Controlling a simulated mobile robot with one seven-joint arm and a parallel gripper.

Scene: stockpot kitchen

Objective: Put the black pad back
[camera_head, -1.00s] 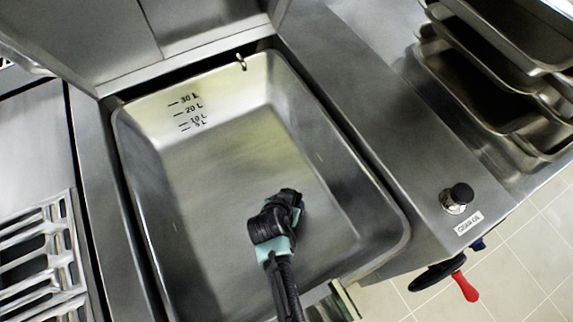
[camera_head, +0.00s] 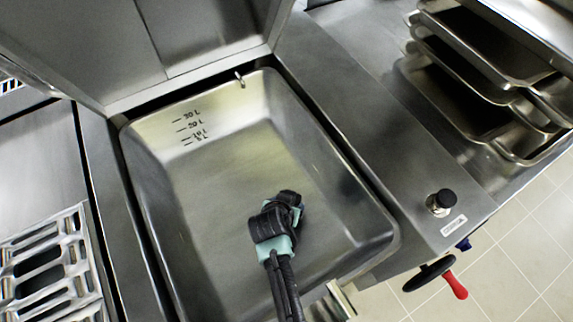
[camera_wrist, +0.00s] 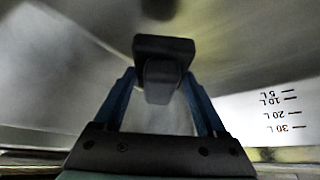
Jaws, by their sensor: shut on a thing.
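The black pad (camera_wrist: 162,50) is a dark block between the blue fingers of my gripper (camera_wrist: 158,78) in the wrist view. The fingers are shut on it. In the head view my gripper (camera_head: 290,198) is over the lower right part of a deep rectangular steel pan (camera_head: 215,190). There the pad cannot be told apart from the dark gripper parts. How high the gripper is above the pan floor is hard to tell.
The pan's raised lid (camera_head: 150,40) stands behind it. A steel ledge with a black knob (camera_head: 441,202) is to the right, and stacked steel trays (camera_head: 470,110) lie beyond. A red-handled crank (camera_head: 455,284) is at lower right.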

